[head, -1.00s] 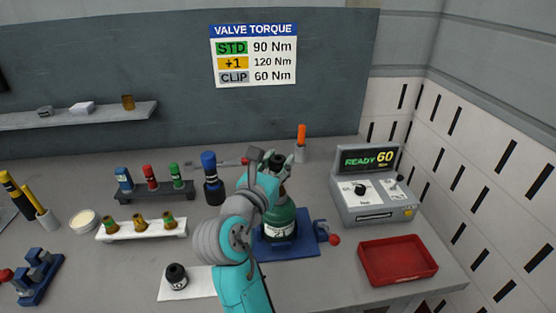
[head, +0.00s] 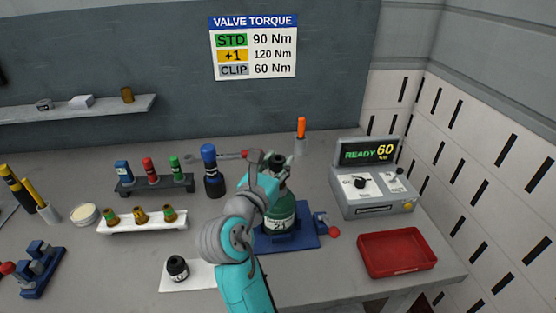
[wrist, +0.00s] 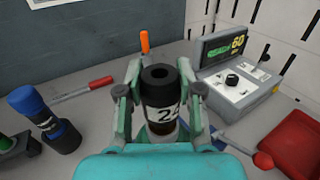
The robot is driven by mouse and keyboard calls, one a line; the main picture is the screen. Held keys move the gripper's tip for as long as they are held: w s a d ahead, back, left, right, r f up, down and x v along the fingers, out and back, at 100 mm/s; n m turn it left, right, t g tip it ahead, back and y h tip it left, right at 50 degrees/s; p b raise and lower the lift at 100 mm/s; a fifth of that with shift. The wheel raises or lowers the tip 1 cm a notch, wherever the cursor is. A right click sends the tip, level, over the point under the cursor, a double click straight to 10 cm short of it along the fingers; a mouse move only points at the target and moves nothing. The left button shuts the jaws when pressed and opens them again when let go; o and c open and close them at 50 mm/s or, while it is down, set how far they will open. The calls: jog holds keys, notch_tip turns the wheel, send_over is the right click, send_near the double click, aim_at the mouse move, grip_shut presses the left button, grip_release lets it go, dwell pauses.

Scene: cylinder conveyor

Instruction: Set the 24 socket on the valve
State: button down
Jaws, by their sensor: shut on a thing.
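The 24 socket (wrist: 162,98) is a black cylinder with a white label reading 24 and a hole in its top. It stands upright between the fingers of my gripper (wrist: 160,95), which is shut on it. In the head view my gripper (head: 276,168) holds the socket (head: 278,160) over the top of a green cylinder (head: 282,212). The cylinder stands upright in a blue holder (head: 304,238). The valve is hidden behind my gripper and the socket. I cannot tell whether the socket is seated on it.
A grey controller (head: 370,188) reading READY 60 and a red tray (head: 398,254) stand at right. A black socket-like piece (head: 177,267) sits on a white mat (head: 200,278).

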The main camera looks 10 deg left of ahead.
jog(key=shift+f, duration=0.8)
jog(key=c, duration=0.7)
grip_release()
jog(key=shift+r, duration=2.95)
jog(key=shift+s, duration=0.1)
